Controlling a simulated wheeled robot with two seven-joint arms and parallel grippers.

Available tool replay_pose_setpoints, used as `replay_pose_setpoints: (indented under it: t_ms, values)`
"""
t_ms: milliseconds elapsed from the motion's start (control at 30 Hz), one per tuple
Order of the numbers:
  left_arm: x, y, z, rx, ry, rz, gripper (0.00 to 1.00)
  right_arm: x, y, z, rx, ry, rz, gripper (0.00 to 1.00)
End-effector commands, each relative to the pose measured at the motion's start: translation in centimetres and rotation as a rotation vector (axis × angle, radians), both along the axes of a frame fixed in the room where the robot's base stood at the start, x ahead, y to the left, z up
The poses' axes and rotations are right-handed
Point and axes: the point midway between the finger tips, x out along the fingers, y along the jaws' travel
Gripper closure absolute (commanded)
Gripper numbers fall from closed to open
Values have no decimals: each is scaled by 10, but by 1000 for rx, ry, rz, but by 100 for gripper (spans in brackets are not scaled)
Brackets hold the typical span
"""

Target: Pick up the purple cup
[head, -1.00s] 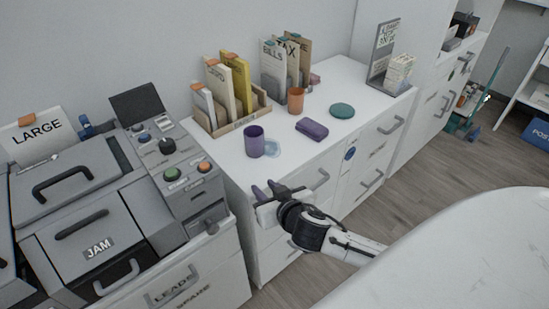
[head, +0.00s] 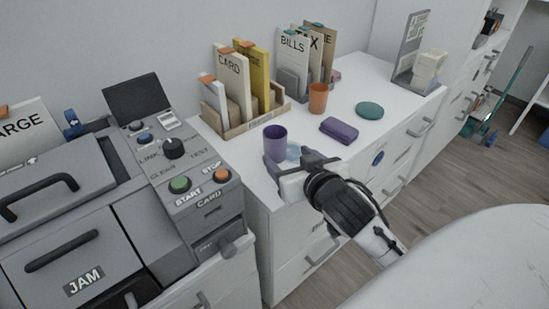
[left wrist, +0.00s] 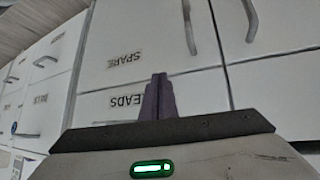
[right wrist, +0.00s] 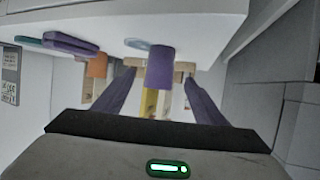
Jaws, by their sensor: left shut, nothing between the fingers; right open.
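The purple cup (head: 275,143) stands upright on the white desk (head: 375,131) near its left front edge. It also shows in the right wrist view (right wrist: 160,68), framed between two fingers. My right gripper (head: 297,161) is open and empty, just to the front right of the cup in the head view. In the right wrist view its fingers (right wrist: 160,90) lie on both sides of the cup's image; I cannot tell if they touch it. My left gripper (left wrist: 157,97) is shut and empty before drawer fronts, out of the head view.
A translucent bluish disc (head: 294,151) lies beside the cup. A purple box (head: 339,130), an orange cup (head: 318,97) and a teal disc (head: 369,110) are further right. A wooden file holder (head: 265,119) stands behind. A grey machine (head: 205,190) is close on the left.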

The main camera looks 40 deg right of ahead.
Motion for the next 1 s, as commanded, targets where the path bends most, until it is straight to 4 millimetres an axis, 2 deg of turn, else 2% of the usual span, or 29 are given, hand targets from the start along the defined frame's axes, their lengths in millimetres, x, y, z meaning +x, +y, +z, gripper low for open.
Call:
replay_pose_setpoints:
  t_ms: [200,467,733,1000]
  values:
    - [2,0,-1,-2,-7,1,100,28,-8,-10,-3,-1,1,35]
    - [5,0,-2,-4,-11,2,100,48,-13,-20,-1,-1,0,35]
    - [7,0,-6,-7,-18,4,100,82,-21,-36,-2,-1,1,35]
    - [8,1,-5,-8,-21,5,100,89,-23,-39,0,-1,2,35]
